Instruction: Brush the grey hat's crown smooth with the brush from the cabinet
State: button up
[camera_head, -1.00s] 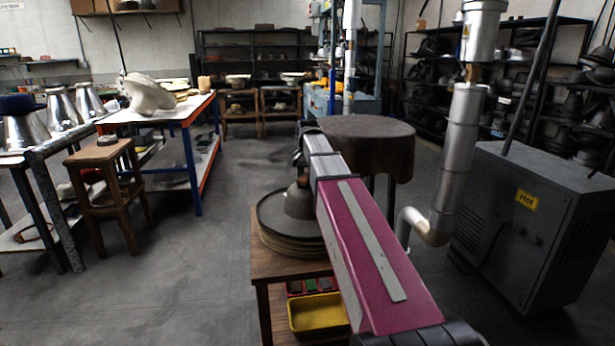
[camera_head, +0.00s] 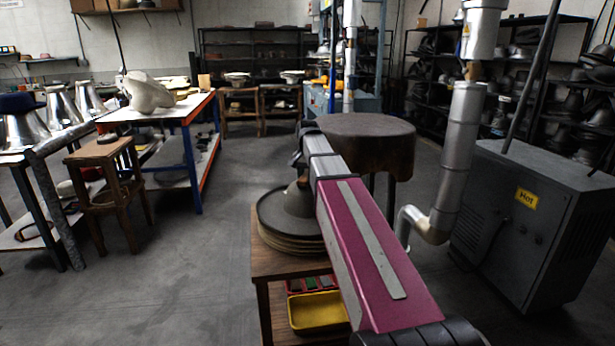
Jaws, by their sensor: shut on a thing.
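The grey hat (camera_head: 297,204) has a wide flat brim and a raised crown. It lies on top of a stack of brims or hats on a small wooden table (camera_head: 262,266), just left of my arm. My arm reaches away from the lower right, and its dark far end is above and behind the crown. My arm covers the right part of the hat. The fingers of my gripper cannot be made out; they are hidden at or behind the arm's far end. I cannot make out the brush or a cabinet for it, nor whether anything touches the crown.
A yellow tray (camera_head: 318,313) sits low under the table's right side. A grey machine marked Hot (camera_head: 545,228) and a metal pipe (camera_head: 456,150) stand at the right.

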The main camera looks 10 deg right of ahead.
jog(key=shift+s, duration=0.1)
jog(key=shift+s+a, duration=0.55)
jog(key=shift+s, duration=0.3)
jog(key=shift+w, duration=0.1)
jog(key=shift+w+d+f, duration=0.1)
jog(key=shift+w+d, duration=0.45)
jog(key=shift+w, duration=0.4)
jog(key=shift+w+d, duration=0.55)
jog(key=shift+w, duration=0.35)
jog(key=shift+s, duration=0.1)
jog(key=shift+s+a, duration=0.4)
jog(key=shift+s, duration=0.25)
jog(key=shift+s+a, duration=0.35)
jog(key=shift+s, duration=0.3)
jog(key=shift+s+a, duration=0.4)
jog(key=shift+s, duration=0.25)
jog(key=shift+w, duration=0.1)
